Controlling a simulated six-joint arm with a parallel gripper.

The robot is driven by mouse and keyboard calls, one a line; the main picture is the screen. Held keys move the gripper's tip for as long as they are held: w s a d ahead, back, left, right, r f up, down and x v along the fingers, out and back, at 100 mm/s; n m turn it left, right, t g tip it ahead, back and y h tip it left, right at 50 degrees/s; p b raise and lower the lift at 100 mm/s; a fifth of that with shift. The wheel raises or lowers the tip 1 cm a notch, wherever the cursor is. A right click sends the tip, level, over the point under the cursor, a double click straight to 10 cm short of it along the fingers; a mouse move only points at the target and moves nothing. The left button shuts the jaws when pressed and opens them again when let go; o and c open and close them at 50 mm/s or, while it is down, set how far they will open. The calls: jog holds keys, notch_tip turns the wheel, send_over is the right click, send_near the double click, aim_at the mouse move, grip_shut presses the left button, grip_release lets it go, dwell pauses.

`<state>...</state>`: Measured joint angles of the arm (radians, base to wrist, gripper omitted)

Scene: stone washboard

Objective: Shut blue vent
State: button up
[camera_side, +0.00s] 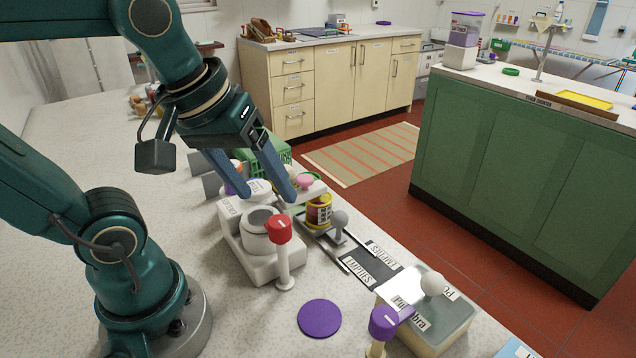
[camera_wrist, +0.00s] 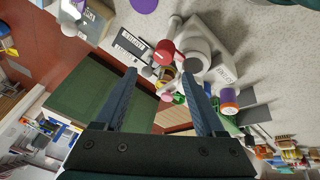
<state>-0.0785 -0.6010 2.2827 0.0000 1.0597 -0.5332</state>
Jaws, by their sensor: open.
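I cannot make out a blue vent for certain in either view. A light-blue piece (camera_side: 518,349) is cut off by the bottom right edge of the side view, and I cannot tell what it is. My gripper (camera_side: 263,195) is open, with its two blue fingers spread and nothing seen between them. It hangs above the counter, over the area of a white appliance (camera_side: 262,262) with a round grey top. In the wrist view my gripper (camera_wrist: 160,70) also shows open, with its fingers apart.
A red-topped post (camera_side: 283,250) stands in front of the appliance. A purple disc (camera_side: 319,318) lies flat nearby. A yellow-and-red can (camera_side: 319,211) stands by a labelled rail (camera_side: 365,262). A box (camera_side: 445,325) with a white knob and a purple-topped post (camera_side: 384,322) are front right.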

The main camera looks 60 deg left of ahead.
jog(key=w+a+n, duration=0.1)
jog(key=a+n, duration=0.1)
jog(key=w+a+n+g, duration=0.1)
jog(key=n, duration=0.2)
jog(key=w+a+n+g, duration=0.1)
jog(key=a+n, duration=0.1)
jog(key=n, duration=0.1)
jog(key=shift+w+a+r, duration=0.35)
jog(key=shift+w, duration=0.05)
jog(key=a+f+n+g, duration=0.1)
jog(key=a, duration=0.1)
jog(key=a+f+n, duration=0.1)
jog(key=a+n, duration=0.1)
jog(key=a, duration=0.1)
jog(key=w+a+f+n+g, duration=0.1)
jog(key=a+n, duration=0.1)
jog(key=shift+a+f+g, duration=0.1)
jog(key=shift+a+g, duration=0.2)
jog(key=shift+a, duration=0.1)
jog(key=shift+a+f+n, duration=0.15)
jog(key=shift+f+n, duration=0.1)
jog(key=shift+n, duration=0.05)
jog(key=shift+f, duration=2.35)
jog(key=shift+c, duration=0.3)
grip_shut()
